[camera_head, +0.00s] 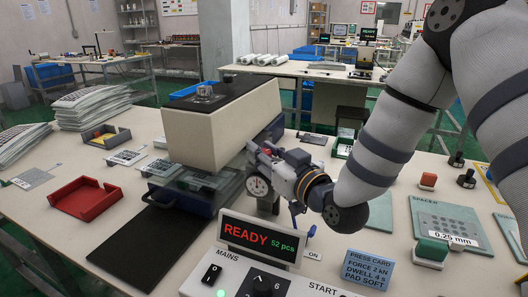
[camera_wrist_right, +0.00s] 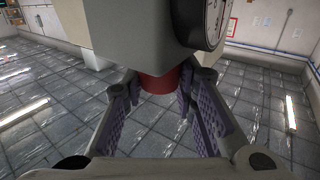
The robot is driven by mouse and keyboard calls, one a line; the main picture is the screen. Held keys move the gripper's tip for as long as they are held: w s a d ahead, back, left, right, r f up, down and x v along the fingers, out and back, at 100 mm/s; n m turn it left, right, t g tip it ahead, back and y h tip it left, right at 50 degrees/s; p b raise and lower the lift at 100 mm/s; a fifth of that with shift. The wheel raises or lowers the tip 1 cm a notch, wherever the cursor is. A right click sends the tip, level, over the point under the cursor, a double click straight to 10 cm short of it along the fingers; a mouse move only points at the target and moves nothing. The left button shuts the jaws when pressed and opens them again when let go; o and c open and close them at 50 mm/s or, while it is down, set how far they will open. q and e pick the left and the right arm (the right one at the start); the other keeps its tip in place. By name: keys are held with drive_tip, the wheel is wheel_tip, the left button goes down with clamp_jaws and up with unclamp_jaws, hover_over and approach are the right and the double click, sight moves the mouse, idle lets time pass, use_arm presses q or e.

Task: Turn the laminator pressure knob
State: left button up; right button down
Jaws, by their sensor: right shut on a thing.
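The press-like machine, apparently the laminator, has a beige body (camera_head: 218,126) with a dark top and stands mid-table in the head view. A round white dial gauge (camera_head: 258,186) sits at its front right; part of a dark-rimmed gauge shows in the wrist view (camera_wrist_right: 213,20). In the wrist view a red knob (camera_wrist_right: 160,80) projects from a grey block (camera_wrist_right: 150,35). My right gripper (camera_wrist_right: 163,88) is shut on this knob, one finger on each side. In the head view my right gripper (camera_head: 266,160) hides the knob. My left gripper is not in view.
A control panel (camera_head: 235,275) with a "READY 52 pcs" display (camera_head: 260,238) stands in front. A blue press card (camera_head: 367,270) is to its right. A red tray (camera_head: 85,198), black mat (camera_head: 150,240) and film stacks (camera_head: 93,105) lie left. A green-grey screen plate (camera_head: 450,228) lies right.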

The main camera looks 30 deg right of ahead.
drive_tip(key=c, duration=1.3)
unclamp_jaws()
drive_tip(key=s, duration=0.5)
drive_tip(key=s+d, duration=0.1)
drive_tip(key=s, duration=0.1)
drive_tip(key=shift+s, duration=0.2)
